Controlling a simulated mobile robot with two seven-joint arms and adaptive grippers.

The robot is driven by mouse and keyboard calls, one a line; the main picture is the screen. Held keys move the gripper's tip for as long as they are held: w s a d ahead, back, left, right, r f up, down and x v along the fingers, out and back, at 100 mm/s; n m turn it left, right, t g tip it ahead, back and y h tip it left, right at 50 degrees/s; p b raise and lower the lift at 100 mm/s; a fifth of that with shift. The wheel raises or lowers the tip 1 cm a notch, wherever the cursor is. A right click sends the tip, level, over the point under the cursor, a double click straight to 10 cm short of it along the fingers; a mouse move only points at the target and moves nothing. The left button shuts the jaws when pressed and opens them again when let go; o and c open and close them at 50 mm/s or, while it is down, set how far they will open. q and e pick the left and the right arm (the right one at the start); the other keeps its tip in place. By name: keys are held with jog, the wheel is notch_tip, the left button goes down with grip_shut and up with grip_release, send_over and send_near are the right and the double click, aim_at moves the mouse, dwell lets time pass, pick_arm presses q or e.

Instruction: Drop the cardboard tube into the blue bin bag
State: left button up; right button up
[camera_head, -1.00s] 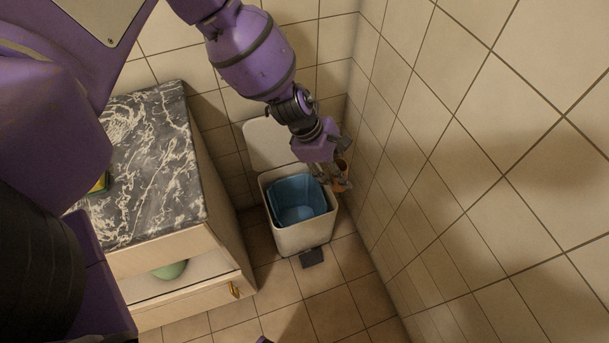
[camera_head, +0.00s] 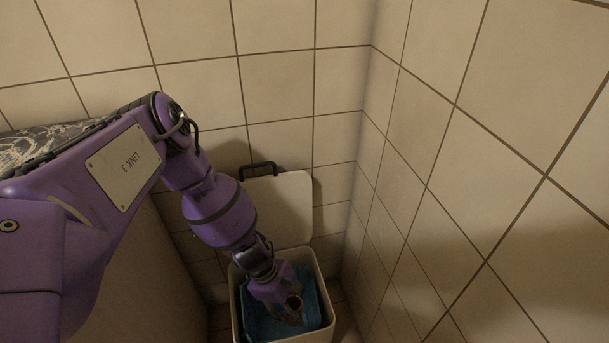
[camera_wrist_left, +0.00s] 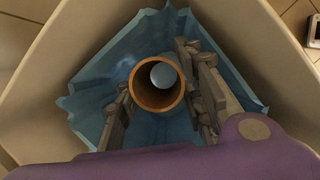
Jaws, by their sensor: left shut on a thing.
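The cardboard tube (camera_wrist_left: 157,103) is an open brown cylinder, seen end-on in the left wrist view with a pale blue round patch showing through it. It also shows small and dark in the head view (camera_head: 295,301). My left gripper (camera_head: 290,308) is shut on the tube, with a finger on either side of it in the left wrist view (camera_wrist_left: 162,88). The gripper points down at the bin's opening, over the blue bin bag (camera_head: 262,322). The bag (camera_wrist_left: 115,62) lines the bin and surrounds the tube in the wrist picture. My right gripper is out of view.
The cream bin (camera_head: 237,297) stands in the corner, its lid (camera_head: 292,205) open against the tiled back wall (camera_head: 275,85). A tiled wall (camera_head: 480,190) rises close on the right. A marble-topped cabinet (camera_head: 28,147) is at the left, partly behind my arm.

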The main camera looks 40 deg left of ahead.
aim_at(291, 321)
pick_arm(q)
jog(key=f+b, duration=0.1)
jog(key=f, duration=0.1)
jog(key=f+b, duration=0.1)
jog(key=f, duration=0.2)
jog(key=f+b, duration=0.1)
jog(key=f, duration=0.1)
jog(key=shift+s+f+b, duration=0.4)
notch_tip(291, 321, down, 9)
jog(key=b, duration=0.5)
jog(key=shift+w+f, duration=0.1)
jog(key=shift+f, duration=0.3)
jog(key=shift+w+r, duration=0.1)
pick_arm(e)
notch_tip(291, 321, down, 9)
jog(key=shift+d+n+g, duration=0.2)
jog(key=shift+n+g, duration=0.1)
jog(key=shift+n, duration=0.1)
pick_arm(q)
jog(key=shift+f, duration=0.6)
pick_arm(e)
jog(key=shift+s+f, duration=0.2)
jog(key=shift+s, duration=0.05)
